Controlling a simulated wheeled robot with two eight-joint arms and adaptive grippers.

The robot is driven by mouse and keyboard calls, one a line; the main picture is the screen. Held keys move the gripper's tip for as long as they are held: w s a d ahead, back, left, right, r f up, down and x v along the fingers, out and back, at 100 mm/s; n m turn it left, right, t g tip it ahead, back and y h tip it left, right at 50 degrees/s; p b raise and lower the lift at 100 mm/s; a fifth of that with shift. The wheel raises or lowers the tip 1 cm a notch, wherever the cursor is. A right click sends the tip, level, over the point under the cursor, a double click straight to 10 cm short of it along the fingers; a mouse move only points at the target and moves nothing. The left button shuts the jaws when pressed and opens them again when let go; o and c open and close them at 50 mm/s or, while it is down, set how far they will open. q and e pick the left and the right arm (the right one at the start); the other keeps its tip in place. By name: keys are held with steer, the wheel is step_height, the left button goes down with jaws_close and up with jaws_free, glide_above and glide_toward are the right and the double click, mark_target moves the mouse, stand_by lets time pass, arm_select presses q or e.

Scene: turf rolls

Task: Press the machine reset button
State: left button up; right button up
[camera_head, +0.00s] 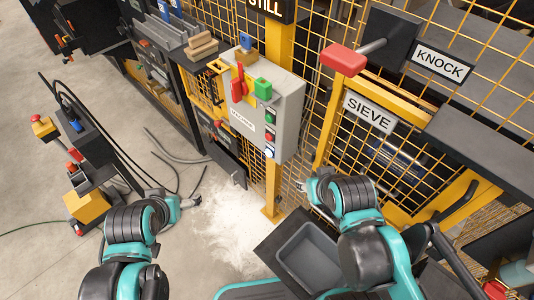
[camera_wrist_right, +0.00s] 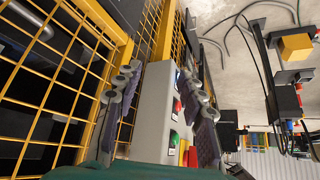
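The grey machine control box (camera_head: 283,122) hangs on the yellow post. Its front carries a green button (camera_head: 267,119), a red button (camera_head: 267,137) and, lowest, a blue button (camera_head: 269,152); I cannot read which is marked reset. In the right wrist view the blue button (camera_wrist_right: 177,76), red button (camera_wrist_right: 178,106) and green button (camera_wrist_right: 173,140) show between the fingers. My right gripper (camera_wrist_right: 163,105) is open and empty, pointing toward the box. In the head view it (camera_head: 312,187) is below and right of the box, apart from it. My left gripper (camera_head: 186,200) is low over the floor, its fingers unclear.
A red lever (camera_head: 238,84) and a green block (camera_head: 263,88) are on the box. Yellow mesh fencing (camera_head: 400,168) stands behind and right. A grey tray (camera_head: 307,256) lies below my right gripper. Black cables (camera_head: 112,147) and a cart stand left. White powder covers floor (camera_head: 228,222).

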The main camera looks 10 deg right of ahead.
jaws_close()
stand_by(1.3)
